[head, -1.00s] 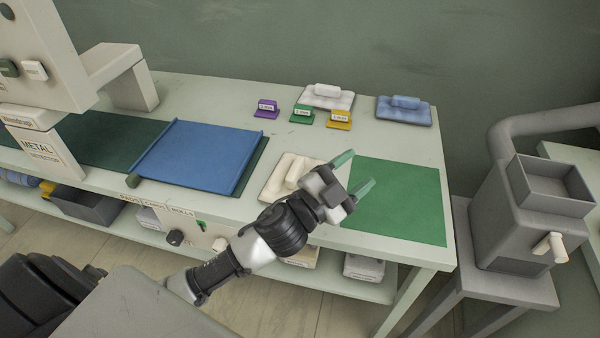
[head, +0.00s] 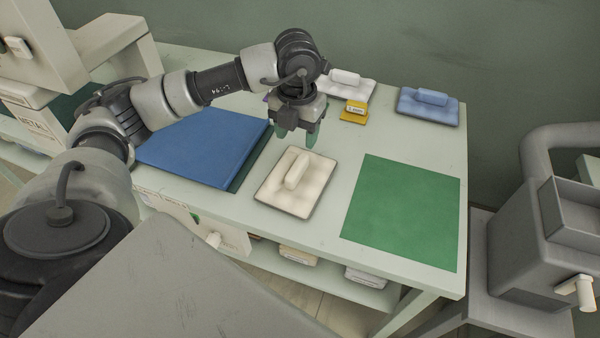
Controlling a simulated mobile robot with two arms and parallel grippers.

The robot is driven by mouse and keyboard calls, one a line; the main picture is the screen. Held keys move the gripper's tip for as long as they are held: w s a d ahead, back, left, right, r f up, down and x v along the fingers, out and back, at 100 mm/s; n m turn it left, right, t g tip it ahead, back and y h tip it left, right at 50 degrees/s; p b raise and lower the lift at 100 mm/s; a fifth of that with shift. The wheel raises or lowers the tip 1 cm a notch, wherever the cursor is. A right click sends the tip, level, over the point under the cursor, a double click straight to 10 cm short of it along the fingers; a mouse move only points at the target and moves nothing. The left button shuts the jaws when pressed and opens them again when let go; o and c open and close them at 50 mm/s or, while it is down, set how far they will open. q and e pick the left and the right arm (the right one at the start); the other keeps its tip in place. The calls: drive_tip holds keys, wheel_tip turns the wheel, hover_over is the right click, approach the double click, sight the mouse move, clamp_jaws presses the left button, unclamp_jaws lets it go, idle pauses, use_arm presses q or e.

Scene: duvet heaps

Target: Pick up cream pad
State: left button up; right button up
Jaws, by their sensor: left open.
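The cream pad (head: 309,194) lies flat on the pale table, between the blue sheet and the green mat. A raised cream handle bar (head: 296,170) runs along its top. My left gripper (head: 298,137) points down above and just behind the pad's far edge, apart from the handle. Its greenish fingers are open with nothing between them. My right gripper is not in view.
A blue sheet (head: 205,148) lies left and a bare green mat (head: 403,212) right. Behind are a white pad (head: 352,88), a yellow labelled block (head: 353,112) and a blue pad (head: 428,108). A grey machine (head: 540,235) stands right of the table.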

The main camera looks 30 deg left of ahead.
sight(297, 165)
use_arm(q)
drive_tip(key=f, duration=0.6)
drive_tip(key=f+p, duration=0.1)
drive_tip(key=f, duration=0.2)
drive_tip(key=shift+s+d+f, duration=0.1)
drive_tip(key=shift+s+d, duration=0.15)
drive_tip(key=shift+s, duration=0.1)
drive_tip(key=shift+c, duration=0.3)
clamp_jaws()
